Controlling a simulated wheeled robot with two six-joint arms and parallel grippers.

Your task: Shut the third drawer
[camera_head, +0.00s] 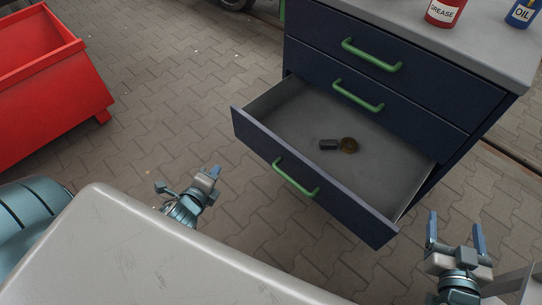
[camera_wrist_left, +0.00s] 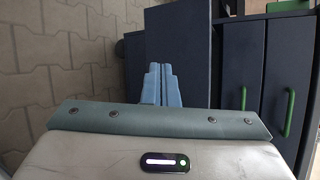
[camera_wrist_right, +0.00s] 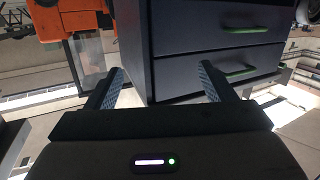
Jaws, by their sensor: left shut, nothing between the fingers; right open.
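The dark blue cabinet (camera_head: 470,95) has a grey top and several drawers with green handles. The third drawer (camera_head: 315,215) is pulled well out, with its green handle (camera_head: 296,180) on the front. The two drawers above are closed. My left gripper (camera_head: 214,172) is shut and empty, to the left of the third drawer's front and apart from it in the head view. In the left wrist view its fingertips (camera_wrist_left: 160,68) point towards a dark blue panel. My right gripper (camera_head: 455,230) is open and empty, right of the drawer; its fingers (camera_wrist_right: 162,72) face the cabinet.
A small dark block (camera_head: 328,145) and a brown round piece (camera_head: 348,145) lie inside the open drawer. A red grease can (camera_head: 445,12) and a blue oil can (camera_head: 522,13) stand on the cabinet. A red bin (camera_head: 45,85) is at the left. Paved floor between is clear.

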